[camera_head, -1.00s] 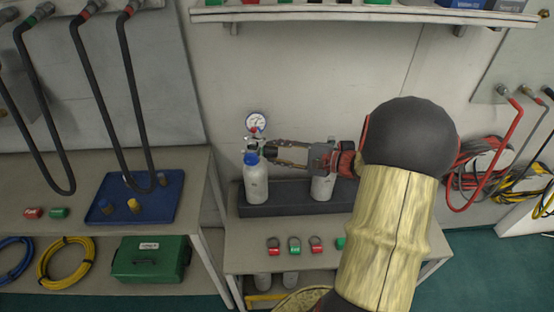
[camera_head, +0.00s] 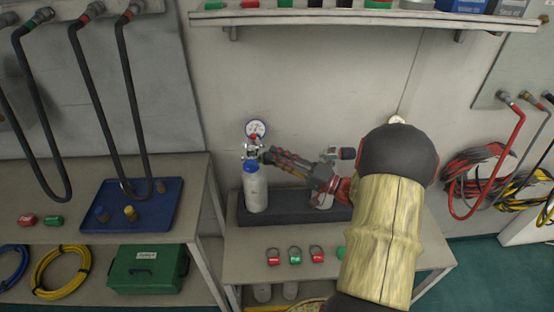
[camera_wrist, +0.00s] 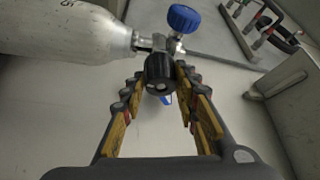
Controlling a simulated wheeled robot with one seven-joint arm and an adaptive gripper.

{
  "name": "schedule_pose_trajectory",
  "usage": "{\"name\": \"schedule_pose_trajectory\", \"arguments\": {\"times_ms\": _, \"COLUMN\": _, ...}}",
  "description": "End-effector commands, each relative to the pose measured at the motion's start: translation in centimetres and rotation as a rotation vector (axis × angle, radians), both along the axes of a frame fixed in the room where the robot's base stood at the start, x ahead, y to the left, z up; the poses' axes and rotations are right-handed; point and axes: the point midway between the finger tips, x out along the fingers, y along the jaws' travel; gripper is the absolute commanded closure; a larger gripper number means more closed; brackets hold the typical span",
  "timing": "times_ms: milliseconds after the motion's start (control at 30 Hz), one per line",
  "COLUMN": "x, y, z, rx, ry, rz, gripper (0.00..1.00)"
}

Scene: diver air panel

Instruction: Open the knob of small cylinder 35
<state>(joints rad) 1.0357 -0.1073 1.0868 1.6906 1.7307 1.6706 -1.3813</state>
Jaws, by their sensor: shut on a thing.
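The white small cylinder (camera_head: 256,192) stands upright in a dark rack; it also shows in the wrist view (camera_wrist: 70,30), where only part of its number, a "5", is legible. Its valve carries a blue knob (camera_head: 251,166), also in the wrist view (camera_wrist: 184,18), and a black knob (camera_wrist: 160,74). A round gauge (camera_head: 256,129) sits above the valve. My gripper (camera_head: 264,155) reaches the valve from the right. In the wrist view its fingertips (camera_wrist: 161,72) are closed around the black knob, one on each side. The blue knob is outside the fingers.
Red and green tags (camera_head: 295,256) lie on the bench front. A blue tray (camera_head: 160,220) is on the left table. A shelf (camera_head: 360,17) runs above.

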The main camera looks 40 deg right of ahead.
Motion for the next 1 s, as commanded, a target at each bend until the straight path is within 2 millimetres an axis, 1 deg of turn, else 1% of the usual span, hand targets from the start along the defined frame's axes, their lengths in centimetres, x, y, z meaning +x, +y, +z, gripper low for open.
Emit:
{"name": "schedule_pose_trajectory", "arguments": {"times_ms": 333, "x": 0.03, "y": -0.01, "z": 0.03, "rx": -0.096, "ry": -0.105, "rz": 0.001, "gripper": 0.95}}
{"name": "schedule_pose_trajectory", "arguments": {"times_ms": 867, "x": 0.02, "y": -0.01, "z": 0.04, "rx": -0.114, "ry": -0.123, "rz": 0.001, "gripper": 0.95}}
{"name": "schedule_pose_trajectory", "arguments": {"times_ms": 900, "x": 0.02, "y": -0.01, "z": 0.04, "rx": -0.114, "ry": -0.122, "rz": 0.0, "gripper": 0.69}}
{"name": "schedule_pose_trajectory", "arguments": {"times_ms": 1000, "x": 0.02, "y": -0.01, "z": 0.03, "rx": -0.113, "ry": -0.122, "rz": 0.001, "gripper": 0.64}}
